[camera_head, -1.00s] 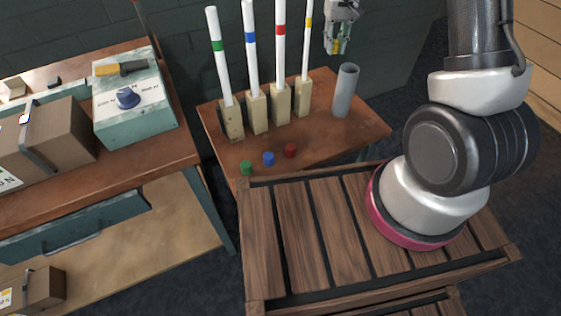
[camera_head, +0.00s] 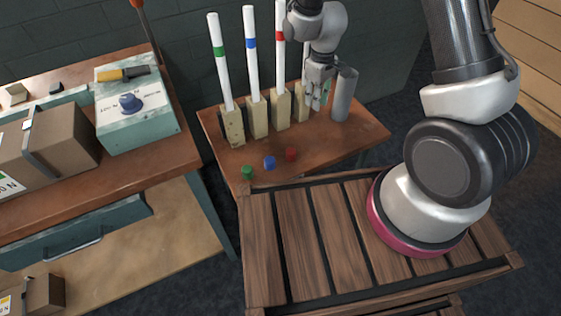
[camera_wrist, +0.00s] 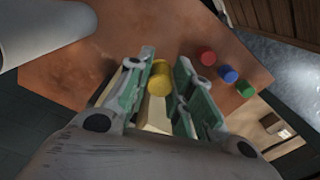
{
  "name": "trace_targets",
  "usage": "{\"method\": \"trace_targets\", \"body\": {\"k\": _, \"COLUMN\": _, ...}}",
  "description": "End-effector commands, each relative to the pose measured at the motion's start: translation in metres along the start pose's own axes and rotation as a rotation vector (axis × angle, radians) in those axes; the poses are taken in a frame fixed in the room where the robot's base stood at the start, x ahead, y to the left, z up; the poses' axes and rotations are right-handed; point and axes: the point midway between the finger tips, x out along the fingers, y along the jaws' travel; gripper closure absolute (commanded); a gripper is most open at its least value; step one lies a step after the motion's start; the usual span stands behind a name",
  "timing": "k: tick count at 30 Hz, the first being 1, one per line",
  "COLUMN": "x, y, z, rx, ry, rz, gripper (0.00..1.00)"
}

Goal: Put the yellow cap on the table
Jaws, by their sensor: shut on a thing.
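The yellow cap (camera_wrist: 159,80) is between the two fingers of my gripper (camera_wrist: 163,78) in the wrist view, and the fingers are shut on it. In the head view my gripper (camera_head: 317,98) is low over the small brown table (camera_head: 340,141), between the rightmost wooden block (camera_head: 302,104) and the grey cylinder (camera_head: 344,95). The cap is not visible there. The table also shows under the fingers in the wrist view (camera_wrist: 110,52). I cannot tell whether the cap touches the table.
Green (camera_head: 247,172), blue (camera_head: 269,162) and red (camera_head: 291,154) caps lie near the table's front edge. White tubes with green, blue and red bands stand in wooden blocks to the left of my gripper. Table space in front of the grey cylinder is clear.

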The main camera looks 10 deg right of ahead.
Motion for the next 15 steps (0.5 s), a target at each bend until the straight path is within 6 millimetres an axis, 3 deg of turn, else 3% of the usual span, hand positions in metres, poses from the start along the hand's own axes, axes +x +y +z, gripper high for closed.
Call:
{"method": "trace_targets", "body": {"k": 6, "x": 0.036, "y": -0.028, "z": 0.025, "rx": -0.582, "ry": -0.005, "rz": -0.003, "gripper": 0.87}}
{"method": "trace_targets", "body": {"k": 15, "x": 0.059, "y": -0.039, "z": 0.041, "rx": -1.419, "ry": -0.001, "rz": 0.000, "gripper": 0.87}}
